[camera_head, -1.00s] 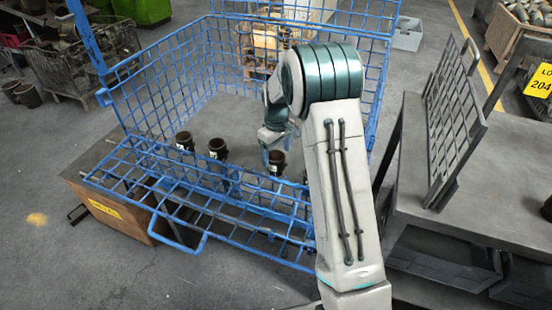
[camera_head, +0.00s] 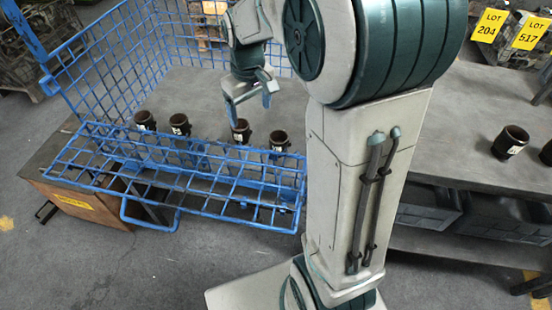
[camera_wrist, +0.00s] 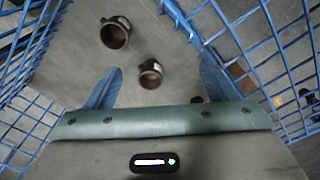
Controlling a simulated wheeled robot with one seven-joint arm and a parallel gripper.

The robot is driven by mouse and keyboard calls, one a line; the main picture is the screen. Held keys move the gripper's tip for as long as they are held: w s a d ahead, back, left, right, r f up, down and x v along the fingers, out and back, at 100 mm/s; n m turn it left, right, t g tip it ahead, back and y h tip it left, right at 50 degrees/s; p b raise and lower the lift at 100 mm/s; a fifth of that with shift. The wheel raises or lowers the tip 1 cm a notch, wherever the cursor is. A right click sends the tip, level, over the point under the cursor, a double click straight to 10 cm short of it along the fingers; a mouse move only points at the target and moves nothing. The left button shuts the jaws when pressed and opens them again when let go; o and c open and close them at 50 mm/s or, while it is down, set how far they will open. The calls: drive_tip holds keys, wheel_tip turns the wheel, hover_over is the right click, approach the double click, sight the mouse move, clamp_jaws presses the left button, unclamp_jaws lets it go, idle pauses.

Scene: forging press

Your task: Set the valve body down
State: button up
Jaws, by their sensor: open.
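Several dark brown, cup-shaped valve bodies with white labels stand upright in a row inside the blue wire crate (camera_head: 95,95). From left to right in the head view are one valve body (camera_head: 145,121), a second (camera_head: 180,125), a third (camera_head: 241,132) and a fourth (camera_head: 279,141). My gripper (camera_head: 250,103) is open and empty, above and behind the third one, not touching it. In the wrist view, one valve body (camera_wrist: 150,74) shows between my spread blue fingers (camera_wrist: 160,90). Another (camera_wrist: 115,36) stands farther off, and a third (camera_wrist: 197,99) is mostly hidden by my gripper body.
The crate's front mesh panel (camera_head: 170,170) slopes low before the row, and tall mesh walls rise behind and left. A grey table (camera_head: 460,130) at the right holds another dark cup-shaped part (camera_head: 510,141). Yellow lot signs (camera_head: 490,25) stand behind it.

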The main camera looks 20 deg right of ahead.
drive_tip(key=s+m, duration=0.1)
drive_tip(key=s, duration=0.5)
drive_tip(key=s+m, duration=0.1)
drive_tip(key=s, duration=0.5)
drive_tip(key=s+m+t, duration=0.1)
drive_tip(key=s, duration=0.5)
drive_tip(key=shift+f+m, duration=0.1)
drive_tip(key=shift+m, duration=0.3)
drive_tip(key=shift+a, duration=0.15)
